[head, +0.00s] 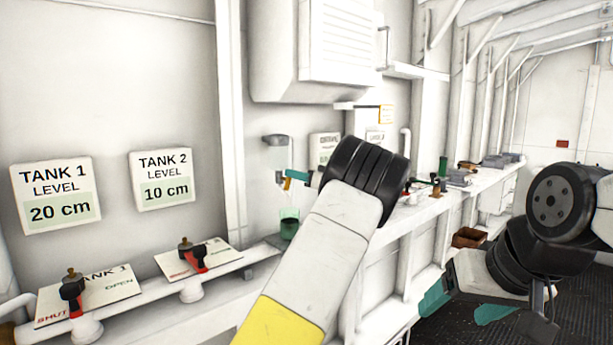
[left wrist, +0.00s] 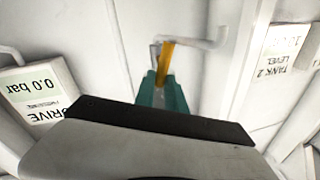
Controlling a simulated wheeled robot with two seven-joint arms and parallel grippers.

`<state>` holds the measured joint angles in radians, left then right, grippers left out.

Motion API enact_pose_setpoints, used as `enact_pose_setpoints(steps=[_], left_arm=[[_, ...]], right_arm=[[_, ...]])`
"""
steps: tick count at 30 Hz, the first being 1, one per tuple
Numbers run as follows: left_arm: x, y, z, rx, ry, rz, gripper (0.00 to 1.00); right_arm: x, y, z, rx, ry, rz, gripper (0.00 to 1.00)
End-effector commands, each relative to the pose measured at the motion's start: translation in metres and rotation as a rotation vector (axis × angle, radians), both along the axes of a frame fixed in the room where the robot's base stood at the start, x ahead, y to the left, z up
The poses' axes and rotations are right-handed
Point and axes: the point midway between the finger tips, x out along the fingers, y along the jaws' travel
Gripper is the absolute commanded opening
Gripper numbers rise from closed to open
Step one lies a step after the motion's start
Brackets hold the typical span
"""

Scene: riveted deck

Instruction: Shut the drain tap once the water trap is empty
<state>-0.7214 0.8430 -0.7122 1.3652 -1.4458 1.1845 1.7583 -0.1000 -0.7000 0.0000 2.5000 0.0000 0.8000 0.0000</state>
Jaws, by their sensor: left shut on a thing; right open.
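The drain tap's yellow-orange lever (head: 287,184) shows beside the wall in the head view and stands between teal fingers in the left wrist view (left wrist: 168,60). My left gripper (head: 288,177) is shut on this lever. The water trap seems to be the grey-topped wall fitting (head: 275,140) just above; its lower part is small and pale, and I cannot tell whether water is in it. A green cup (head: 289,224) stands below the tap; its contents are unclear. My right gripper (head: 462,308) is open and empty, low at the right, away from the tap.
Two taps with red handles, one on a TANK 1 plate (head: 88,295), sit at the lower left. Signs read TANK 1 20 cm (head: 55,194) and TANK 2 10 cm (head: 161,179). A gauge (left wrist: 36,92) reads 0.0 bar. A ledge with small items (head: 470,182) runs right.

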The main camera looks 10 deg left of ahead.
Motion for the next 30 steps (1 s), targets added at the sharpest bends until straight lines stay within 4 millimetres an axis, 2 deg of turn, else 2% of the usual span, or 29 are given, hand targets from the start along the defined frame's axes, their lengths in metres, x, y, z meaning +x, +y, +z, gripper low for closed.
enact_pose_setpoints(steps=[30], left_arm=[[0.008, -0.007, -0.020, 0.587, 0.757, -0.001, 0.00]], right_arm=[[0.000, 0.000, 0.000, 0.000, 0.000, 0.000, 0.74]])
